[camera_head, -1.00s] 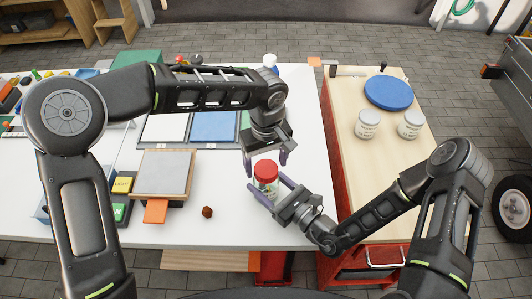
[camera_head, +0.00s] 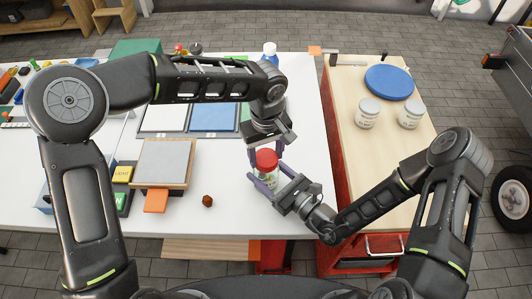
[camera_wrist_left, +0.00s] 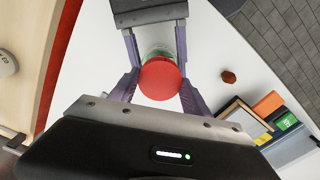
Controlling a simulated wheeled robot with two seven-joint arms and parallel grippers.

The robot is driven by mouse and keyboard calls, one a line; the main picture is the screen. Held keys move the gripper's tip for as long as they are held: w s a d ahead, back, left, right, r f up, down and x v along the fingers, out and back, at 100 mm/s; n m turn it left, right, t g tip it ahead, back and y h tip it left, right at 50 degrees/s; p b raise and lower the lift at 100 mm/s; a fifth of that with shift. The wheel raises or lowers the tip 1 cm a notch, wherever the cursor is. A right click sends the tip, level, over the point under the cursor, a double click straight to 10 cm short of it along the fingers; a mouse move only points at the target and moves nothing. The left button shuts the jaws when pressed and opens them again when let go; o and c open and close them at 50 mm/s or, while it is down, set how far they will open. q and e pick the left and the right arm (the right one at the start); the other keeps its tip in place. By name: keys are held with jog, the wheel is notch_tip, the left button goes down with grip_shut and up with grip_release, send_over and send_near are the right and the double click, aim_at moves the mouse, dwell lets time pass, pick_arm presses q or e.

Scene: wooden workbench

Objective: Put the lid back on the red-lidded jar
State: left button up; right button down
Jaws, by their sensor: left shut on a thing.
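The jar (camera_head: 266,179) is clear with a pale green label and stands on the white bench top. Its red lid (camera_head: 266,159) is at the jar's mouth, and I cannot tell whether it is seated or a little above it. My left gripper (camera_head: 266,154) comes from above, shut on the red lid. The left wrist view shows the lid (camera_wrist_left: 160,80) between its fingers, with the jar (camera_wrist_left: 158,51) behind it. My right gripper (camera_head: 265,177) comes from the lower right, its fingers on both sides of the jar's body, shut on it.
A tray with a grey pad (camera_head: 165,163) and a small brown lump (camera_head: 207,201) lie left of the jar. Two white-lidded jars (camera_head: 368,111) and a blue disc (camera_head: 389,82) stand on the wooden cart to the right. Bench top around the jar is clear.

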pick_arm(q)
jog(key=c, duration=0.4)
jog(key=m, duration=2.4)
jog(key=shift+m, duration=0.3)
jog(key=o, duration=1.6)
notch_tip(320, 180, up, 12)
pick_arm(e)
jog(key=shift+c, duration=1.1)
grip_release()
